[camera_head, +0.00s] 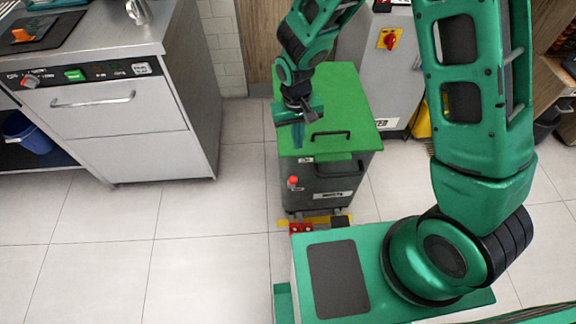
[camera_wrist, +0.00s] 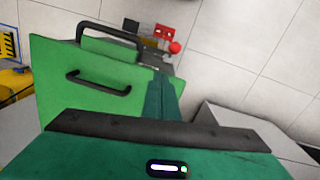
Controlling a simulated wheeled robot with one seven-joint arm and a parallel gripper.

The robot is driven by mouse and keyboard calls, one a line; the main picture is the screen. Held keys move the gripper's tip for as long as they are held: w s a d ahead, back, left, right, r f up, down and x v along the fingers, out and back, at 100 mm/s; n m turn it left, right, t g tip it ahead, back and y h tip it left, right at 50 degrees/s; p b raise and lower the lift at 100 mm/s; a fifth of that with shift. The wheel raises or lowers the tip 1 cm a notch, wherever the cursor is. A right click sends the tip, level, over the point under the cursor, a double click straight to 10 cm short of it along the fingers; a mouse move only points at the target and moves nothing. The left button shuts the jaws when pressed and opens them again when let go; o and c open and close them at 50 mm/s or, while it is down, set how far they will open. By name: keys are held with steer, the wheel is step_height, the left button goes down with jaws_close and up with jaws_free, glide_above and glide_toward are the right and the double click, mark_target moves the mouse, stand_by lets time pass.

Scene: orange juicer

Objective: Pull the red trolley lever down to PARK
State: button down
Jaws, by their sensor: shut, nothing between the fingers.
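The lever's red knob (camera_head: 293,181) sits on the front left of the dark, green-topped trolley (camera_head: 355,108), low beside small labels. In the wrist view the red knob (camera_wrist: 175,47) shows just past the trolley's edge, beyond my fingertips. Its shaft is mostly hidden, so its exact setting cannot be told. My gripper (camera_head: 298,134) is over the left part of the green lid, above and behind the knob. In the wrist view my gripper (camera_wrist: 160,82) has its fingers together and empty, apart from the knob.
A black handle (camera_head: 331,134) lies on the green lid, and another bar handle (camera_wrist: 108,35) rises at its edge. A red and yellow base (camera_head: 315,223) is at the trolley's foot. A steel appliance (camera_head: 110,100) stands left, a grey cabinet (camera_head: 375,75) behind. Floor between is clear.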

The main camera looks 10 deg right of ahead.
mark_target(292, 183)
steer(key=a+f, duration=0.2)
steer(key=shift+s+a+f, duration=0.2)
steer(key=shift+s+a, duration=0.2)
steer(key=f, duration=1)
steer(key=shift+s+d, duration=0.2)
steer(key=shift+d, duration=0.05)
